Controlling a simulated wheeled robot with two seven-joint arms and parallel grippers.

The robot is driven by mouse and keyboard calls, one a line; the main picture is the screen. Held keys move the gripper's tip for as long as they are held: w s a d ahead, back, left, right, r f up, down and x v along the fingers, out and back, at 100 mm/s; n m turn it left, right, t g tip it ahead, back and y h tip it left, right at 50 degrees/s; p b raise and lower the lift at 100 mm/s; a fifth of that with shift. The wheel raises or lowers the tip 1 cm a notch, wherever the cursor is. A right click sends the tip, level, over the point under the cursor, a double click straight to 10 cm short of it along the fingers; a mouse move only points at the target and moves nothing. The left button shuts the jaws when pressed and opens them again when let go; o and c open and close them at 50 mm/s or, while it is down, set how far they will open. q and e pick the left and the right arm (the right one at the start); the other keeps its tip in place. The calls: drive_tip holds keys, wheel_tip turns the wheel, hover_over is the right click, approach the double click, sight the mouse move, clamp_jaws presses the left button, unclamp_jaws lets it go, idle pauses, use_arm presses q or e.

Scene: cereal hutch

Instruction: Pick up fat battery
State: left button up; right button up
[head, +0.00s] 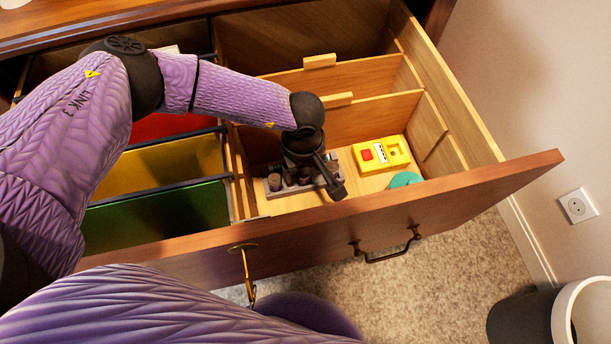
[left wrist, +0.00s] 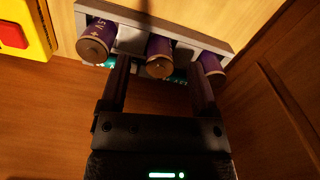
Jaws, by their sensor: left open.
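Purple batteries with copper-coloured ends stand in a grey holder (left wrist: 130,40). The left wrist view shows a left battery (left wrist: 97,40), a middle battery (left wrist: 159,56) and a partly hidden right battery (left wrist: 211,66). The left one looks widest, but I cannot tell whether it is only nearer. The holder (head: 276,194) also shows in the head view, inside the drawer, with a battery (head: 274,182) at its left end. My left gripper (left wrist: 160,78) is open, its fingers on either side of the middle battery; contact cannot be told. It hides part of the holder in the head view (head: 328,178). My right gripper is out of view.
The open wooden drawer (head: 470,178) has walls and dividers around the holder. A yellow device (head: 382,154) with a red button and a teal round object (head: 405,179) lie to the right. Hanging folders (head: 160,213) fill the left side. A bin (head: 525,318) stands on the floor.

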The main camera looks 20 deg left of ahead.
sight(304, 172)
use_arm(q)
drive_tip(key=shift+r, duration=0.15)
clamp_jaws()
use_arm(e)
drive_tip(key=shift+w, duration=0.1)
use_arm(q)
drive_tip(key=shift+r, duration=0.1)
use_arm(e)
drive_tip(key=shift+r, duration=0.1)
